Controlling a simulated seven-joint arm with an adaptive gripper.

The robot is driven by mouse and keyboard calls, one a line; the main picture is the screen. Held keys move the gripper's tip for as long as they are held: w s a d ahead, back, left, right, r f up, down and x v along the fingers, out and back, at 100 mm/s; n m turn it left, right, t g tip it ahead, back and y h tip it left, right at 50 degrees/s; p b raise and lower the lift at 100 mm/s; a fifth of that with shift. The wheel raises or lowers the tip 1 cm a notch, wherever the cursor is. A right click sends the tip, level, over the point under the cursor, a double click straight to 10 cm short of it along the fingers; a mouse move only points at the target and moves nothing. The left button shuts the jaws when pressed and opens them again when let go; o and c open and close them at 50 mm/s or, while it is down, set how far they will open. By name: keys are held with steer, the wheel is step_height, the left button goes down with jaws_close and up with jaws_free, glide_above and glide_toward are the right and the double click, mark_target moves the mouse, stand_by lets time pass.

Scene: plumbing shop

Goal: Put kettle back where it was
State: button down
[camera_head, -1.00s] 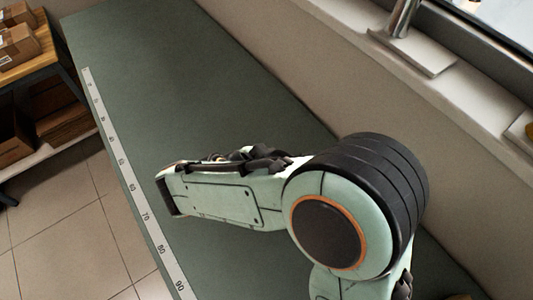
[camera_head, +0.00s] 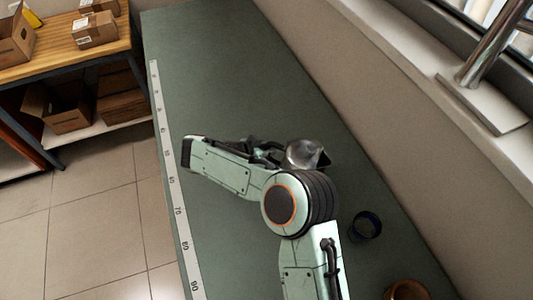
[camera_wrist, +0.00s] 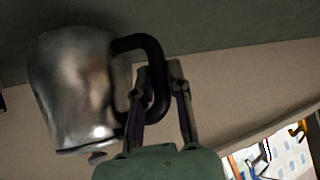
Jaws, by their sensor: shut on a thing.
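The kettle is a shiny metal vessel with a black handle. In the head view its metal body (camera_head: 304,152) shows just beyond my arm's round joint, over the green counter (camera_head: 215,60). In the wrist view the kettle (camera_wrist: 80,90) fills the left side, with its knob toward the bottom of the picture and the counter at the top. My gripper (camera_wrist: 163,75) is shut on the black handle (camera_wrist: 150,50). In the head view the gripper is mostly hidden by my arm. I cannot tell whether the kettle touches the counter.
A dark ring-shaped item (camera_head: 365,226) and a brown round item (camera_head: 407,290) stand on the counter at the right. A measuring strip (camera_head: 172,180) runs along its left edge. The far counter is clear. A wall and window sill (camera_head: 430,70) border the right.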

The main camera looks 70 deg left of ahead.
steer(key=a+f, duration=0.2)
steer(key=shift+w+f, duration=0.25)
steer(key=shift+f, duration=1.4)
steer(key=c, duration=1.1)
jaws_free()
steer(key=shift+f, duration=0.1)
